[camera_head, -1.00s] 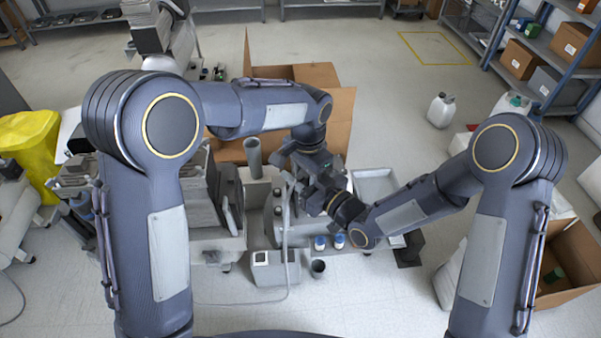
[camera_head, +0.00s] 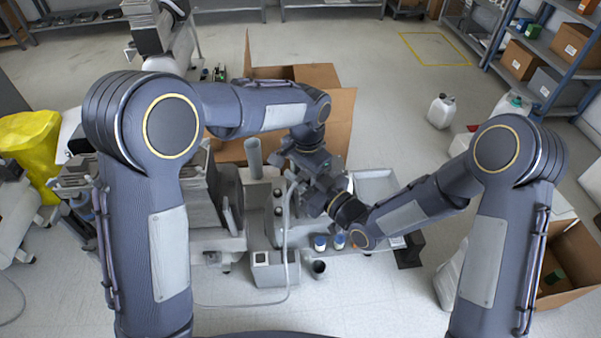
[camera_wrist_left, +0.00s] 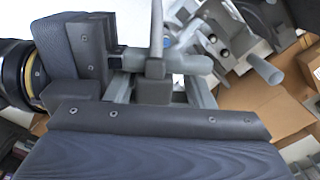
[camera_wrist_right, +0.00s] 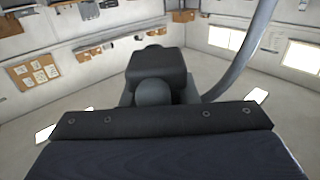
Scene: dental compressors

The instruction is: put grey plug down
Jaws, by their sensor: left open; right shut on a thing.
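My right gripper (camera_head: 316,190) is shut on a dark grey rounded piece, which I take to be the grey plug (camera_wrist_right: 153,92); it shows between the fingers in the right wrist view. A grey hose (camera_wrist_right: 245,50) curves up beside it. My left gripper (camera_head: 300,172) is open, close beside the right one above the compressor unit (camera_head: 262,205). In the left wrist view a grey block with a hose rising from it (camera_wrist_left: 156,70) is in front of the left gripper, near the right gripper's jaws. The grippers hide much of the plug in the head view.
A grey square holder (camera_head: 275,270) and a small dark cup (camera_head: 318,268) stand at the front. Two blue-and-white bottles (camera_head: 320,243) are beside them. A metal tray (camera_head: 375,183) lies to the right.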

